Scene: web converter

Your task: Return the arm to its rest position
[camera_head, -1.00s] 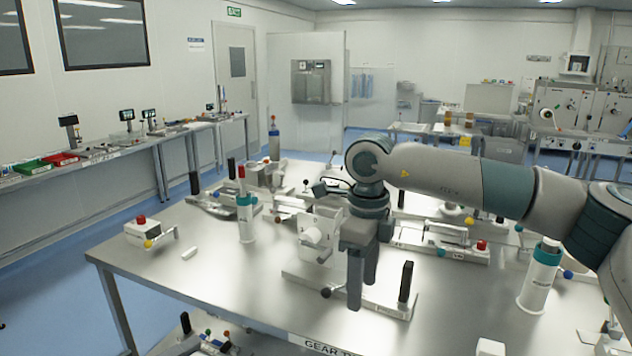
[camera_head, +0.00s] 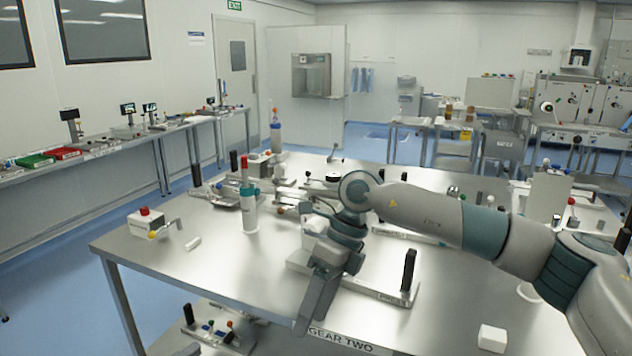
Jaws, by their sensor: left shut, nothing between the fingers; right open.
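My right arm (camera_head: 420,215) comes in from the right edge and reaches across the worktable. My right gripper (camera_head: 312,312) hangs at its end, tilted down and to the left, near the table's front edge. Its fingers are seen nearly edge-on, are apart and hold nothing that I can see. The gripper and wrist partly hide a white fixture (camera_head: 313,226) on a metal base plate (camera_head: 380,292) with an upright black handle (camera_head: 408,270). My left gripper is not in view.
A lower shelf holds parts (camera_head: 215,330). The table's front left is mostly clear.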

